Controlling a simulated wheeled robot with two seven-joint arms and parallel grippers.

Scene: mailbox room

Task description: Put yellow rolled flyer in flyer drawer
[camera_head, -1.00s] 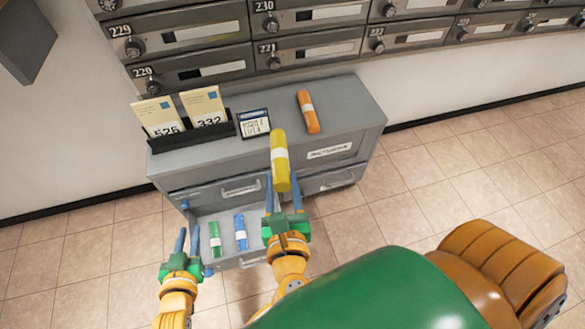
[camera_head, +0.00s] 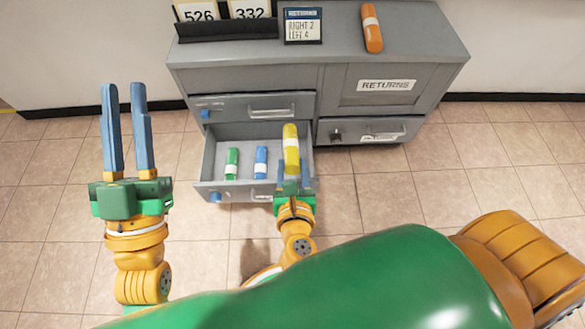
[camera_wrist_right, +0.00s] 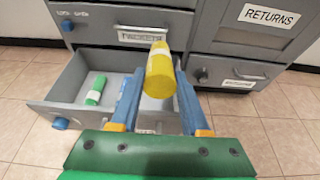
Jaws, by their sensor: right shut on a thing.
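The yellow rolled flyer (camera_head: 291,148), with a white band, is held upright in my right gripper (camera_head: 292,180), which is shut on it. It also shows between the fingers in the right wrist view (camera_wrist_right: 160,70). It stands over the right part of the open lower left drawer (camera_head: 207,160); I cannot tell whether it touches the drawer floor. A green rolled flyer (camera_head: 232,163) and a blue rolled flyer (camera_head: 261,161) are inside that drawer. My left gripper (camera_head: 125,100) is open and empty, left of the cabinet over the floor.
The grey cabinet (camera_head: 330,75) carries an orange rolled flyer (camera_head: 371,28), a small sign (camera_head: 303,26) and a black card holder (camera_head: 228,28) on top. Its RETURNS door (camera_head: 386,86) and the drawer beneath are shut. The tiled floor around is clear.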

